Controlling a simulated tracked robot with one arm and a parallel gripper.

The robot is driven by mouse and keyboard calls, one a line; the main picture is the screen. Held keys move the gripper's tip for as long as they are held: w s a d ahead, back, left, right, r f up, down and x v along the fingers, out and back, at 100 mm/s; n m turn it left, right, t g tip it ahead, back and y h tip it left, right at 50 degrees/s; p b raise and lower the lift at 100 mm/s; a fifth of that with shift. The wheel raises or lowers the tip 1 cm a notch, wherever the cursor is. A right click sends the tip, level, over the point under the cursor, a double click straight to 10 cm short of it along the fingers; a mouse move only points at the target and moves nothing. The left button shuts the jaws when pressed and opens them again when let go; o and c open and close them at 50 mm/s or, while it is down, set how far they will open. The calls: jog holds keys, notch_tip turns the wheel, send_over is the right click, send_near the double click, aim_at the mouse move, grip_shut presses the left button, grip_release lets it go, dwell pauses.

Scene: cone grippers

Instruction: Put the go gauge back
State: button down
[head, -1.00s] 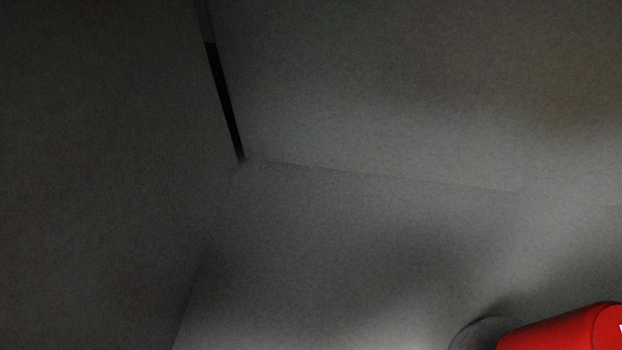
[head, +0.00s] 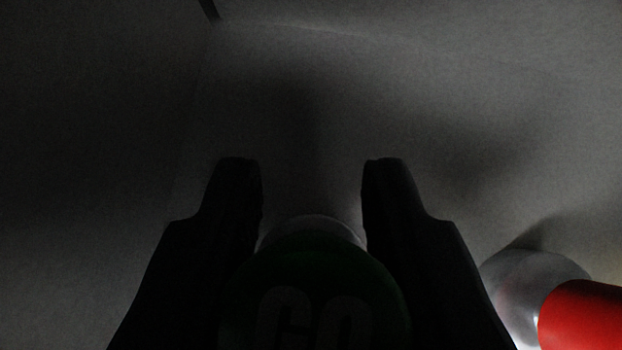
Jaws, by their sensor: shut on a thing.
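My gripper (head: 312,190) shows as two dark fingers in the lower middle of the head view. It is shut on the go gauge (head: 315,285), a dark green round body with the letters GO facing me. A pale, rounded part of the gauge shows beyond the green, between the fingers. The gauge's lower part is cut off by the bottom edge. The place where it belongs cannot be made out.
A red cylinder with a shiny metal end (head: 585,315) lies at the lower right, close to my right finger. Grey walls and a grey surface (head: 330,120) surround the gripper, dim and in shadow. The surface ahead looks bare.

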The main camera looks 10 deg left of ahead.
jog(key=c, duration=1.1)
grip_release()
jog(key=shift+f, duration=0.1)
jog(key=shift+c, duration=0.2)
jog(key=shift+s+r, duration=0.25)
jog(key=shift+r, duration=0.15)
jog(key=shift+p+v, duration=0.55)
jog(key=shift+v, duration=0.6)
jog(key=s+d+p, duration=0.2)
jog(key=s, duration=0.9)
jog(key=shift+s+d, duration=0.25)
jog(key=shift+s, duration=0.15)
